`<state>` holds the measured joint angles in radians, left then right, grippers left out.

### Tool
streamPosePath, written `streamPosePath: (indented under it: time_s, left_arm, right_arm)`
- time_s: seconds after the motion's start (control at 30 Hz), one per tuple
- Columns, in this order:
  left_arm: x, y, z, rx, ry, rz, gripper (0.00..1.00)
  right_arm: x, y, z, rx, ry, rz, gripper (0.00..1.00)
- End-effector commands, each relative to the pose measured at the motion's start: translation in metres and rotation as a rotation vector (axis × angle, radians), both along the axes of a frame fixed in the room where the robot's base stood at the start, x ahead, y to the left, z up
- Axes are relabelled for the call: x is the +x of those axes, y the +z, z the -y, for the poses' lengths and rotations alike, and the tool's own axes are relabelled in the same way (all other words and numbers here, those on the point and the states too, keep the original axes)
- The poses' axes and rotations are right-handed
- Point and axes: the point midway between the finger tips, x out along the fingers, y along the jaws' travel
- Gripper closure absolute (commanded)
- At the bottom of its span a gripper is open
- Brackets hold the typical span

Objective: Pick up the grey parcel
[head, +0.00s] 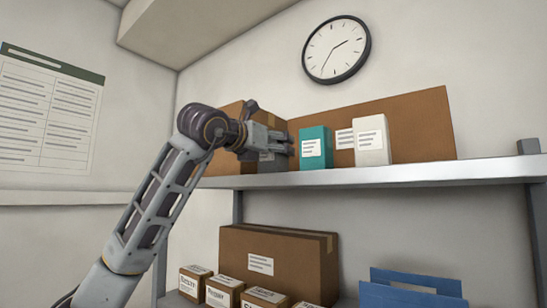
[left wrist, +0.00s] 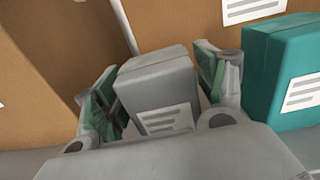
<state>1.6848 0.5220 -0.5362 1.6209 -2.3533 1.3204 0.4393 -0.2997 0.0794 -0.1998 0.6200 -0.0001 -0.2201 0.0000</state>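The grey parcel (left wrist: 158,78) is a small box with a white label, standing on the upper shelf. In the left wrist view it sits between the two fingers of my left gripper (left wrist: 160,92). One finger is on each side, and narrow gaps seem to show beside the box. The gripper is open around it. In the head view my left gripper (head: 277,145) is at the upper shelf and partly covers the grey parcel (head: 272,162). My right gripper is in neither view.
A teal box (head: 315,148) stands just right of the grey parcel, then a white box (head: 371,141). Large brown cartons (head: 425,125) stand behind on the upper shelf (head: 400,174). Below are a brown carton (head: 280,258), several small labelled boxes and a blue crate (head: 412,290).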

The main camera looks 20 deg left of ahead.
Motion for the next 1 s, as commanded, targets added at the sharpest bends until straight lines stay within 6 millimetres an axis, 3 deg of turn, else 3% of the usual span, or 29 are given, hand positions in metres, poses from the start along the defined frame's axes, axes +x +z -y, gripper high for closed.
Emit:
streamPosePath:
  time_s: [0.03, 0.3, 0.73, 1.0]
  left_arm:
    - [0.0, 0.0, 0.0, 0.0, 0.0, 0.0, 0.41]
    - [0.0, 0.0, 0.0, 0.0, 0.0, 0.0, 0.74]
    - [0.0, 0.004, 0.0, 0.0, 0.0, 0.001, 0.74]
    - [-0.001, 0.02, 0.0, -0.001, 0.0, 0.002, 0.74]
  right_arm:
    - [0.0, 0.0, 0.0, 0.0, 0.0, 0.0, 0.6]
    - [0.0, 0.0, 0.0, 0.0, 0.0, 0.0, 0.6]
    - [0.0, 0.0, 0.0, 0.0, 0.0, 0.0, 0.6]
    - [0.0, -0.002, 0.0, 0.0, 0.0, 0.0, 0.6]
